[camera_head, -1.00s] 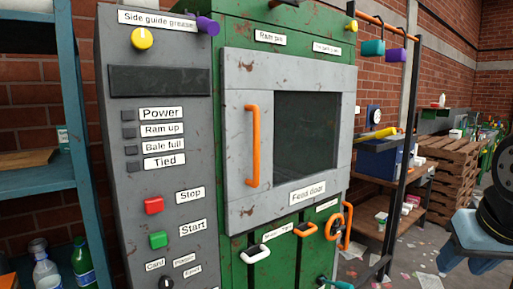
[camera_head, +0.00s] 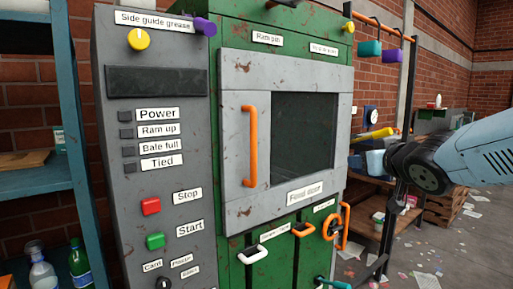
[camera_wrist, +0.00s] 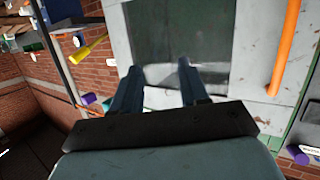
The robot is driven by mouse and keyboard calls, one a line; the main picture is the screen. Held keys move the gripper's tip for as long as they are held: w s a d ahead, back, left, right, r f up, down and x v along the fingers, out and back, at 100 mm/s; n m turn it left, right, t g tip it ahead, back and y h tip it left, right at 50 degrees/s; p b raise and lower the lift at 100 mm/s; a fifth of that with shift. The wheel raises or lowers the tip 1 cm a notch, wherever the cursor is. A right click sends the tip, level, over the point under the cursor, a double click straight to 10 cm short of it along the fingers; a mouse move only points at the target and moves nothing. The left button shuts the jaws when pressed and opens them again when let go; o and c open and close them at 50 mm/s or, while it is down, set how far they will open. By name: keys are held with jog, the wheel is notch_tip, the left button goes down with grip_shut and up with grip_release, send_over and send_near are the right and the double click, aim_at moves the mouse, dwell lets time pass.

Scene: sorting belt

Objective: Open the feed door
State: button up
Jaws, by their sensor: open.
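The feed door (camera_head: 235,195) is a grey panel with a dark window, set in the green machine, and it looks closed. Its orange vertical handle (camera_head: 250,146) is on the left side of the door. In the wrist view the door (camera_wrist: 262,30) is ahead, with the handle (camera_wrist: 285,48) at the right. My gripper (camera_wrist: 157,75) is open and empty, with its fingers in front of the window, apart from the handle.
A grey control panel with a red stop button (camera_head: 151,206) and a green start button (camera_head: 155,241) stands left of the door. White (camera_head: 252,255) and orange (camera_head: 304,229) handles stick out below it. A rack with a teal object (camera_head: 369,48) stands at the right.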

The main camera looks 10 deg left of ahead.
jog(key=s+a+r+n+g+y, duration=0.15)
jog(key=a+n+g+y, duration=0.65)
jog(key=a, duration=0.9)
jog(key=w+a+t, duration=0.1)
jog(key=w+a, duration=0.1)
jog(key=a, duration=0.1)
jog(key=w+a+y, duration=0.1)
jog(key=w+a, duration=0.1)
jog(key=a, duration=0.2)
jog(key=w+a+t+y, duration=0.1)
jog(key=w+a, duration=0.1)
jog(key=a, duration=0.2)
jog(key=shift+a+f+m+t, duration=0.2)
jog(key=shift+a+m+t, duration=0.1)
jog(key=shift+m, duration=0.1)
jog(key=shift+d, duration=0.1)
grip_shut()
jog(key=shift+s+d, duration=0.2)
jog(key=shift+d, duration=0.05)
